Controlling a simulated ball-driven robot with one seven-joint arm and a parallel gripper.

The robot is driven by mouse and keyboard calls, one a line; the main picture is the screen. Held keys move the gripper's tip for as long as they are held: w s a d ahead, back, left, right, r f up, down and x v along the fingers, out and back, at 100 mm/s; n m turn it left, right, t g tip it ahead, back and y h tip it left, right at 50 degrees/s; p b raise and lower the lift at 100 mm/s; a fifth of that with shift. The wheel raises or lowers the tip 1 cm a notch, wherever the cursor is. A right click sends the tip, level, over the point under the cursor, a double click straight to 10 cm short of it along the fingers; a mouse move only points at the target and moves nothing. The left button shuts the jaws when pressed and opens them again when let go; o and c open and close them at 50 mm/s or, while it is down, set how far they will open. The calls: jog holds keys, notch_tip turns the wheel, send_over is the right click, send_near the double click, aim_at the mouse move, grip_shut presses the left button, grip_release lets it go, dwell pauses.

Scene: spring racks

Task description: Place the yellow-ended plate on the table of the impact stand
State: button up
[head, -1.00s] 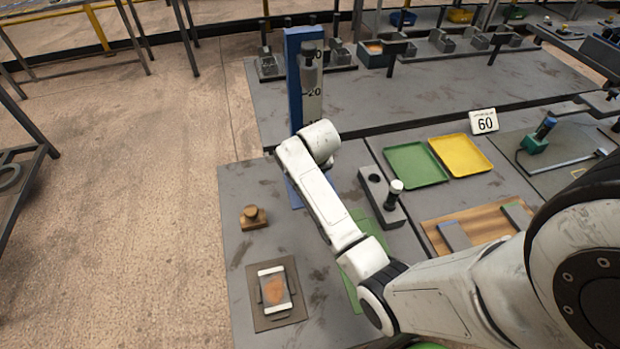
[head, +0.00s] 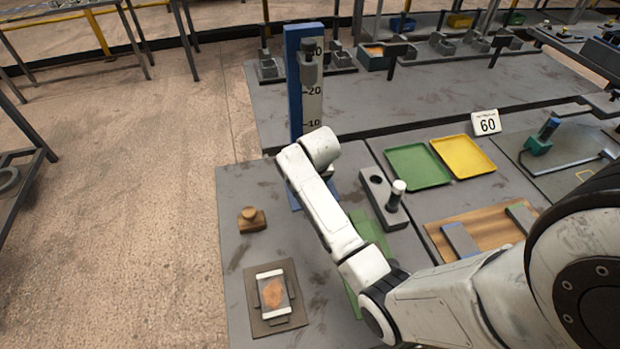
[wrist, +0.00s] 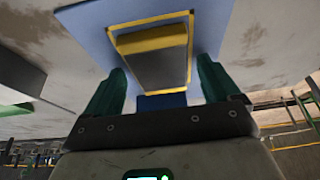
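The impact stand (head: 294,85) is a blue upright with a numbered scale, at the left of the work table. Its blue base (wrist: 100,25) fills the top of the wrist view and carries a yellow square outline. A grey plate with a yellow end (wrist: 152,40) appears inside that outline, between my fingers; I cannot tell exactly how it rests. My gripper (wrist: 161,68) has two green fingers, apart, with visible gaps beside the plate. In the head view my arm's end hides the plate and fingers. A white-ended plate (head: 271,273) lies on a brown mat.
A wooden knob block (head: 251,219) stands left of my arm. A dark block with a white-topped post (head: 381,197), a green tray (head: 417,166), a yellow tray (head: 463,156) and a "60" sign (head: 486,122) are to the right. Bare table lies around the knob block.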

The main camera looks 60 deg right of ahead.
jog(key=v, duration=1.2)
jog(key=shift+r, duration=0.15)
